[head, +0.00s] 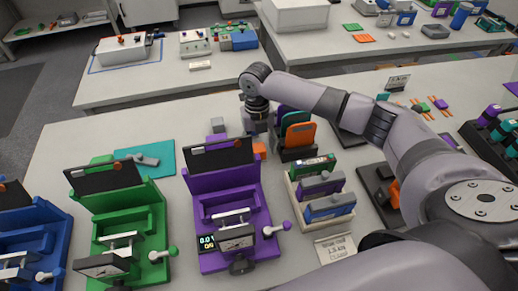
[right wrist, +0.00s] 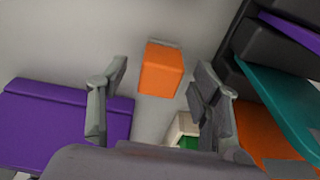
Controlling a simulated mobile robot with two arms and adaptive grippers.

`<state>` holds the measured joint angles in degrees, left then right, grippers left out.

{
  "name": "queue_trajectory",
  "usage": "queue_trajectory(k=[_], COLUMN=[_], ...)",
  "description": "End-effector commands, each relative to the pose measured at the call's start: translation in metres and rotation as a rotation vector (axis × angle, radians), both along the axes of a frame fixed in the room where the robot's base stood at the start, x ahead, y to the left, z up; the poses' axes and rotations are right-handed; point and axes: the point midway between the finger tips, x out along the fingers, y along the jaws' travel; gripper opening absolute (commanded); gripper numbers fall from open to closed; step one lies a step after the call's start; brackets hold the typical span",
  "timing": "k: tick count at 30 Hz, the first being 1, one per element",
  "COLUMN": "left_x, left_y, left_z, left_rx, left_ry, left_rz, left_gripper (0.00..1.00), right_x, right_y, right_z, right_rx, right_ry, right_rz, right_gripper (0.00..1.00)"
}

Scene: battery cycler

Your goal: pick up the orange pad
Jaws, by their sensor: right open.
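My right gripper (head: 256,122) is open and points down behind the purple station; its two spread fingers show in the right wrist view (right wrist: 160,88). A small orange block (right wrist: 161,70) appears between the fingertips but beyond them, untouched; it also shows in the head view (head: 259,151). A larger, thin orange pad (head: 300,135) stands upright in a dark slotted rack (head: 296,155), just right of the gripper. In the right wrist view this orange pad (right wrist: 262,130) is partly hidden by a teal pad (right wrist: 280,105). My left gripper is not in view.
The purple station (head: 235,205) stands close in front of the gripper, with a green station (head: 130,225) to its left. A pale tray (head: 320,195) of cased modules lies before the rack. A grey block (head: 217,125) is left of the gripper. The table behind it is mostly clear.

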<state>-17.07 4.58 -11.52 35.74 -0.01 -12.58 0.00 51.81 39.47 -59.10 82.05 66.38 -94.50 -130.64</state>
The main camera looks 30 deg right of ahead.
Motion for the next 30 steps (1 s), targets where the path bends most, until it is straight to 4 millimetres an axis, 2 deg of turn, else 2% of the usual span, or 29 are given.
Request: queue_trajectory(k=[4,12,30], left_x=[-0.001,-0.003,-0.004], left_y=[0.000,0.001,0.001], left_z=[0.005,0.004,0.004], left_rx=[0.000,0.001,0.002], left_ry=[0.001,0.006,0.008], left_rz=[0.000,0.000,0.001], left_gripper=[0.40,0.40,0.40], right_x=[-0.003,-0.003,-0.003], right_y=[0.001,0.001,0.000], right_z=[-0.014,-0.017,-0.016], right_rx=[0.001,0.000,0.000], right_ry=[0.002,0.000,0.000], right_rz=[0.000,0.001,0.000], right_gripper=[0.58,0.57,0.17])
